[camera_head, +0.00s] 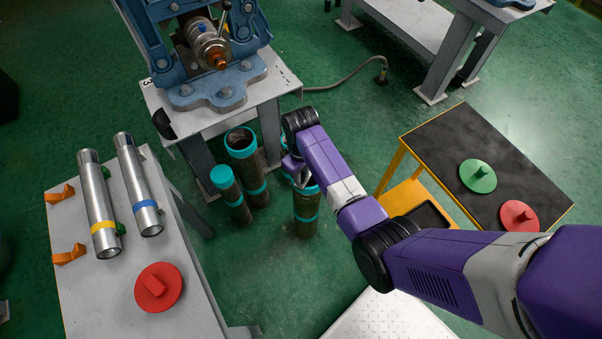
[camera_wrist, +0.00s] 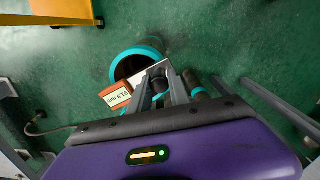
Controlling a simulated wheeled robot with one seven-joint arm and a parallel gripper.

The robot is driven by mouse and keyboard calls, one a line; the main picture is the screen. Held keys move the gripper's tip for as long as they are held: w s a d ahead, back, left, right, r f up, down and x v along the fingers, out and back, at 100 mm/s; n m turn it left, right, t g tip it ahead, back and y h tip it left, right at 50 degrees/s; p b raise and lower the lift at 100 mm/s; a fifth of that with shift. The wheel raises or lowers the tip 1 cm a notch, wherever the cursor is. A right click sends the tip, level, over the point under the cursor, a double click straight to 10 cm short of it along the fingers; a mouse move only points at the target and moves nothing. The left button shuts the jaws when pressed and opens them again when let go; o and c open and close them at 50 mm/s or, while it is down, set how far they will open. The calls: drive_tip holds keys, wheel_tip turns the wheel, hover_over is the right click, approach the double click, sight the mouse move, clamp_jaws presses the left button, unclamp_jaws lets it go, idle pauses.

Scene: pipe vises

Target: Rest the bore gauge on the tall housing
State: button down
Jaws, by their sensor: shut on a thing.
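The bore gauge (camera_wrist: 117,96) is an orange-brown box with a lit readout and a pale plate, seen in the wrist view. My gripper (camera_wrist: 166,78) is shut on it; in the head view my gripper (camera_head: 297,172) hides it. Teal-banded pipe-like housings stand upright on the floor. One (camera_head: 306,208) is just below my gripper, its top partly covered. A wide open one (camera_head: 243,150) and a narrower one with a teal top (camera_head: 228,190) stand to its left. The wrist view shows a teal-rimmed opening (camera_wrist: 121,66) beyond the gauge. I cannot tell which housing is tallest, or any contact.
A grey table (camera_head: 100,290) at left holds two metal cylinders (camera_head: 98,205) and a red disc (camera_head: 158,287). A blue vise (camera_head: 215,85) stands on a bench behind. A black-topped yellow table (camera_head: 450,150) at right holds green (camera_head: 478,176) and red (camera_head: 518,215) discs.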

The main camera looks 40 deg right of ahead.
drive_tip(key=shift+f, duration=0.15)
drive_tip(key=c, duration=1.1)
unclamp_jaws()
drive_tip(key=shift+c, duration=0.2)
drive_tip(key=shift+r+p, duration=3.5)
